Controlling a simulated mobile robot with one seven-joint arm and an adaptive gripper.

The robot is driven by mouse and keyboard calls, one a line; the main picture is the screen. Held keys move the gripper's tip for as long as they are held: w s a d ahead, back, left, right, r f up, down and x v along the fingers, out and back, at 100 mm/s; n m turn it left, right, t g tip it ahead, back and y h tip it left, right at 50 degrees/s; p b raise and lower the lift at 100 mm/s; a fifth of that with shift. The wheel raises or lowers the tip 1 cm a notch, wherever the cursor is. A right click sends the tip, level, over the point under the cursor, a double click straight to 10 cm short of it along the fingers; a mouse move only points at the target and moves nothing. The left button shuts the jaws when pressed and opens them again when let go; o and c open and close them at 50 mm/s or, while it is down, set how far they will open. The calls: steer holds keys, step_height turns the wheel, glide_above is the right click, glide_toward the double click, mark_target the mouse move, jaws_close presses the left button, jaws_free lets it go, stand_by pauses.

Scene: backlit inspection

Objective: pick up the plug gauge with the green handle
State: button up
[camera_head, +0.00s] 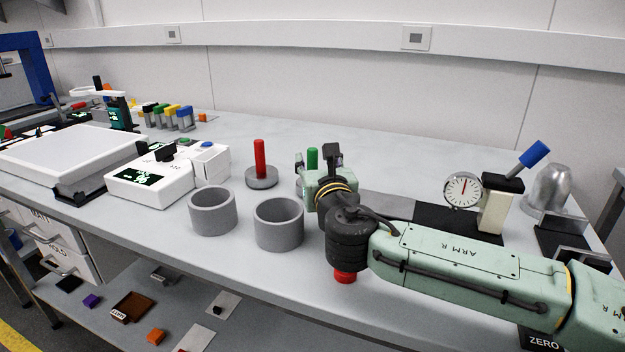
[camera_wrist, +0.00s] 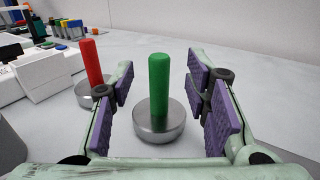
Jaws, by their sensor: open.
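The plug gauge with the green handle (camera_wrist: 159,92) stands upright on its round metal base on the bench in the wrist view. In the head view its green top (camera_head: 312,157) shows just behind my gripper, and its base is mostly hidden. My gripper (camera_wrist: 165,90) is open, with its purple-padded fingers to the left and right of the green handle. I see gaps between the handle and both pads. A plug gauge with a red handle (camera_head: 260,160) stands to the left; it also shows in the wrist view (camera_wrist: 92,66), partly behind the left finger.
Two grey rings (camera_head: 213,211) (camera_head: 279,223) stand on the bench left of my arm. A white instrument (camera_head: 150,181) with a lit display is farther left. A dial gauge (camera_head: 463,190) on a stand is to the right. The bench behind the gauges is clear.

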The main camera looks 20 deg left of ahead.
mark_target(313, 154)
steer(key=shift+x, duration=1.55)
steer(key=shift+c, duration=0.4)
steer(key=shift+r, duration=0.1)
jaws_close()
